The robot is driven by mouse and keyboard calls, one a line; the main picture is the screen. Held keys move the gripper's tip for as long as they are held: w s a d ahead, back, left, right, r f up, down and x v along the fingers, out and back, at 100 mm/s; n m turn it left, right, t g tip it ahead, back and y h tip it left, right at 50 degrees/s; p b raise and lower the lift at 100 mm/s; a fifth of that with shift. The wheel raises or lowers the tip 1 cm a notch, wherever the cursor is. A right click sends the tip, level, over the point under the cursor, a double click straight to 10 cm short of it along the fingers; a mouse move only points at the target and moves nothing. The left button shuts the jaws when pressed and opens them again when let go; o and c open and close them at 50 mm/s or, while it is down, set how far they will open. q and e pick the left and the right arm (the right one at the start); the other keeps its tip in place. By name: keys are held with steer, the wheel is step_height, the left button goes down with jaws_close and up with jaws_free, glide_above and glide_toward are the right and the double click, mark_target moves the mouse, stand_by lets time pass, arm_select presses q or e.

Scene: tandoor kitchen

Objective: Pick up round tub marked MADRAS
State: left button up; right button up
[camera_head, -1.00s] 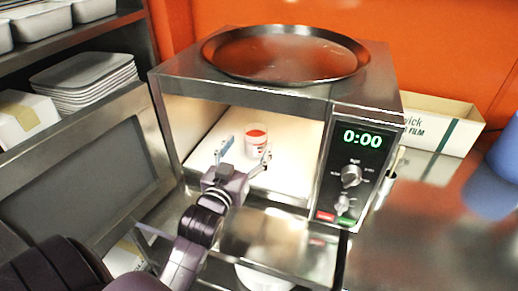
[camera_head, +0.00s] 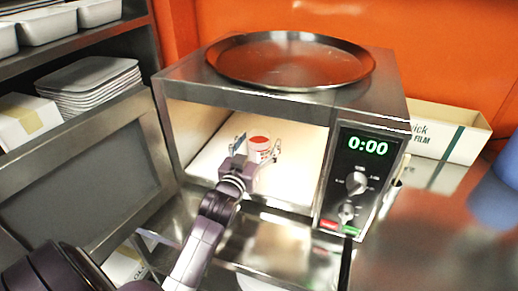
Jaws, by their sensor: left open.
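A small round white tub with a red top (camera_head: 259,143) stands upright inside the open microwave (camera_head: 330,110), on its pale floor. Its marking is too small to read. My left gripper (camera_head: 258,148) reaches in through the microwave opening from the front. It is open, with one finger to the left of the tub and one to the right. The gripper's body hides the tub's lower front. I cannot tell whether the fingers touch the tub. My right gripper is not in view.
A round metal tray (camera_head: 290,62) lies on top of the microwave. The microwave's door (camera_head: 80,185) stands open at the left. A film box (camera_head: 445,132) is at the right on the steel counter (camera_head: 410,235). Stacked white trays (camera_head: 90,78) sit on the left shelf.

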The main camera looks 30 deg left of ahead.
arm_select(q)
steer(key=shift+c, duration=0.4)
steer(key=shift+r, duration=0.1)
steer(key=c, duration=1.4)
